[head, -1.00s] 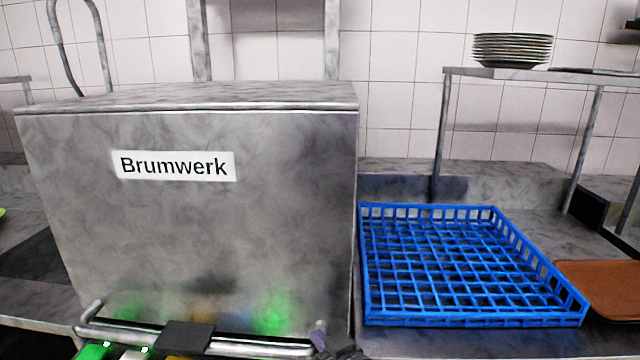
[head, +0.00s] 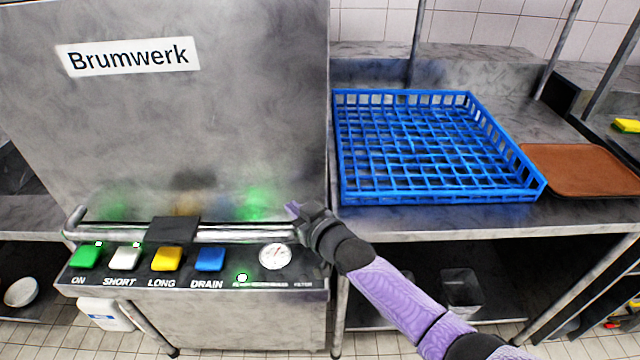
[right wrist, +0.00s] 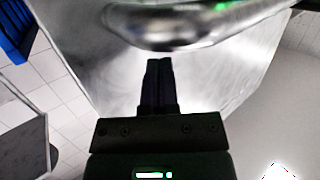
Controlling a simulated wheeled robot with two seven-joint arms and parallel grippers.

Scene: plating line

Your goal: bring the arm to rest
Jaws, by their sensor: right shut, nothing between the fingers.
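My right gripper (head: 293,208) is shut and empty. In the head view it is in front of the steel Brumwerk machine (head: 180,110), near the right end of the handle bar (head: 240,233). In the right wrist view the closed fingers (right wrist: 159,75) point toward a shiny rounded metal bar (right wrist: 190,25) in front of the machine's steel face. I cannot tell whether the fingertips touch the bar. My right arm reaches in from the lower right. My left gripper is not in view.
Below the bar are green, white, yellow and blue buttons (head: 209,260) and a round gauge (head: 275,256). An empty blue rack (head: 440,197) stands on the counter to the right, beside a brown tray (head: 585,170). A white bowl (head: 22,292) sits on the lower shelf at left.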

